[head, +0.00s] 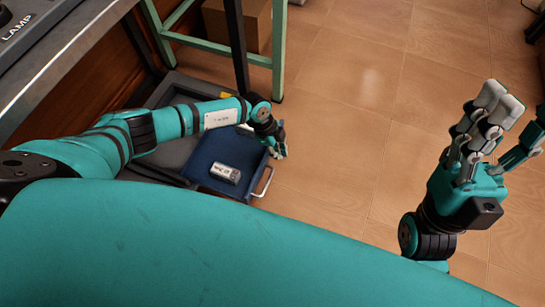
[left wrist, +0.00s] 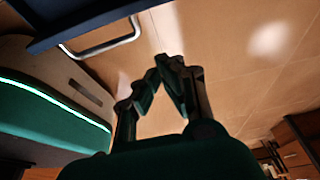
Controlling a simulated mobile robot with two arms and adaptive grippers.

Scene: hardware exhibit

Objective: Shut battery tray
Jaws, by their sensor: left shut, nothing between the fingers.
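The battery tray (head: 207,150) is a dark blue open drawer with a metal handle (head: 265,183) on its front. It sits pulled out of a dark grey housing low by the floor. A small pale battery-like block (head: 225,173) lies inside it. My left gripper (head: 280,148) is shut and empty at the tray's far right corner; I cannot tell if it touches. In the left wrist view its fingertips (left wrist: 166,64) meet, apart from the handle (left wrist: 104,42) and the blue tray edge (left wrist: 85,22).
A green metal frame (head: 279,50) with a dark leg stands just behind the tray. A cardboard box (head: 257,25) is behind it. A bench with a metal edge (head: 75,55) runs along the left. The tiled floor (head: 345,130) right of the tray is clear.

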